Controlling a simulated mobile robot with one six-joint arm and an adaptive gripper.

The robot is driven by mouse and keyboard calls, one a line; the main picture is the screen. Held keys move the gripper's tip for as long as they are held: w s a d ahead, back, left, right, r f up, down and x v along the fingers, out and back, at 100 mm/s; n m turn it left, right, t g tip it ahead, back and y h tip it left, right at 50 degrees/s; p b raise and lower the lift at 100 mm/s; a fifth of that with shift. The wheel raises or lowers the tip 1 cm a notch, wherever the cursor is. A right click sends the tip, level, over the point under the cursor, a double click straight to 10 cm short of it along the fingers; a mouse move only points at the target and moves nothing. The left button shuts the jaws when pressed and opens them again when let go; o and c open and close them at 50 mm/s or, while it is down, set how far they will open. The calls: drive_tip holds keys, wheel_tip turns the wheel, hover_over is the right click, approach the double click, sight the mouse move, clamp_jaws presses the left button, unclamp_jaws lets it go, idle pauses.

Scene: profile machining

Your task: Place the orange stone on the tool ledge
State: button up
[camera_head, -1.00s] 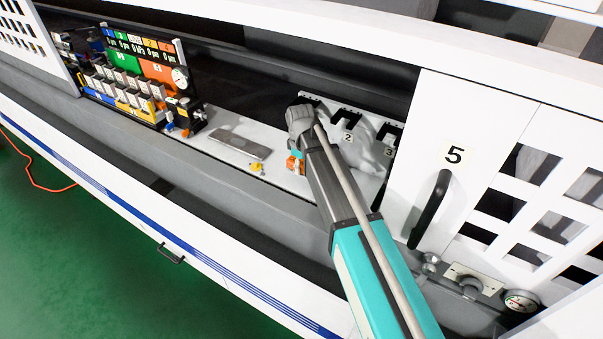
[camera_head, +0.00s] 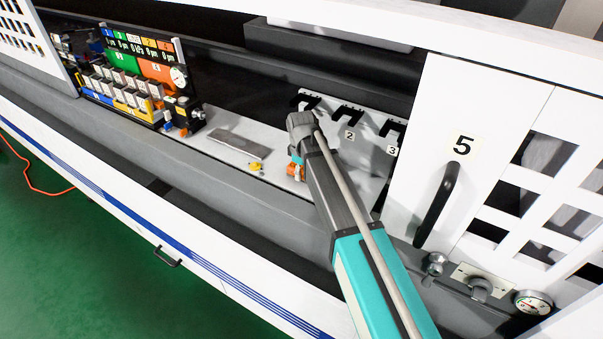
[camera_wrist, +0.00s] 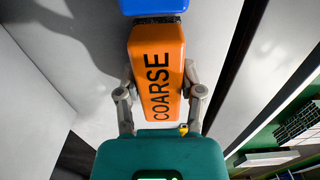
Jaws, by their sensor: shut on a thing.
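The orange stone (camera_wrist: 157,70) is a block lettered COARSE, seen between my gripper's two grey fingers (camera_wrist: 160,95) in the wrist view. My gripper is shut on its sides. A blue block (camera_wrist: 153,7) shows just beyond the stone's far end, past a dark strip; I cannot tell whether they touch. In the head view my arm covers most of the stone, and only a small orange part (camera_head: 294,171) shows beside my wrist (camera_head: 301,125). The pale ledge (camera_head: 212,145) runs left from there; I cannot tell whether the stone touches it.
A grey flat plate (camera_head: 235,143) and a small yellow piece (camera_head: 256,167) lie on the ledge. A white panel with numbered black slots (camera_head: 348,115) stands behind my wrist. A coloured block rack (camera_head: 140,75) is at the left, a white door marked 5 (camera_head: 463,145) at the right.

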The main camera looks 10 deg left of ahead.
sight(302, 169)
drive_tip(key=shift+f, duration=0.2)
drive_tip(key=o, duration=1.1)
drive_tip(key=shift+r, duration=0.2)
wheel_tip(302, 169, up, 12)
drive_tip(key=p, duration=1.2)
